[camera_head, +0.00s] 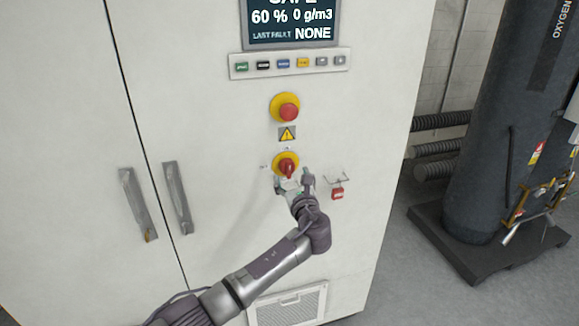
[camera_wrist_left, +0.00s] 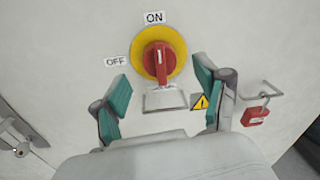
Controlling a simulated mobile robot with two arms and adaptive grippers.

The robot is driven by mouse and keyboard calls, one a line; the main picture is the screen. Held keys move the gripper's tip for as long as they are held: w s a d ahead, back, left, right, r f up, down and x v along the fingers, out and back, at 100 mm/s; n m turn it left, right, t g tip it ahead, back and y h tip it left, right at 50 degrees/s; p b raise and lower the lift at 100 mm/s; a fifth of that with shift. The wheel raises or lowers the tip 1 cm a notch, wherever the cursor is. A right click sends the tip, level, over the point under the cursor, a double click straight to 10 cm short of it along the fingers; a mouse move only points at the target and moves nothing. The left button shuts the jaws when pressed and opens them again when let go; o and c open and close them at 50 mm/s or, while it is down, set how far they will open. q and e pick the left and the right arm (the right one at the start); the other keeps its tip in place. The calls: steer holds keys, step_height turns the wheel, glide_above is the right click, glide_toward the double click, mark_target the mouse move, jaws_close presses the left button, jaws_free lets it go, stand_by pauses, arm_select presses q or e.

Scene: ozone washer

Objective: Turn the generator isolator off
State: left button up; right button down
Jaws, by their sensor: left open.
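The generator isolator is a red rotary handle (camera_head: 287,167) on a yellow round plate, low on the white cabinet front. In the left wrist view the red handle (camera_wrist_left: 158,62) stands upright on its yellow plate (camera_wrist_left: 172,38), in line with the ON label (camera_wrist_left: 154,17). The OFF label (camera_wrist_left: 115,61) is to its left. My left gripper (camera_head: 294,183) is just below the handle in the head view. In the left wrist view its teal finger pads (camera_wrist_left: 160,90) are open on either side of the handle, apart from it. My right gripper is out of view.
A red padlock (camera_head: 337,194) hangs right of the isolator. A red emergency stop button (camera_head: 289,112) and a row of small buttons (camera_head: 290,63) are above. Two door handles (camera_head: 178,197) stick out on the left. A dark oxygen cylinder (camera_head: 495,130) stands right of the cabinet.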

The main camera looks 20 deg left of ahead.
mark_target(289, 171)
arm_select(q)
steer(key=x, duration=0.3)
steer(key=shift+w+a, duration=0.45)
steer(key=shift+w, duration=0.2)
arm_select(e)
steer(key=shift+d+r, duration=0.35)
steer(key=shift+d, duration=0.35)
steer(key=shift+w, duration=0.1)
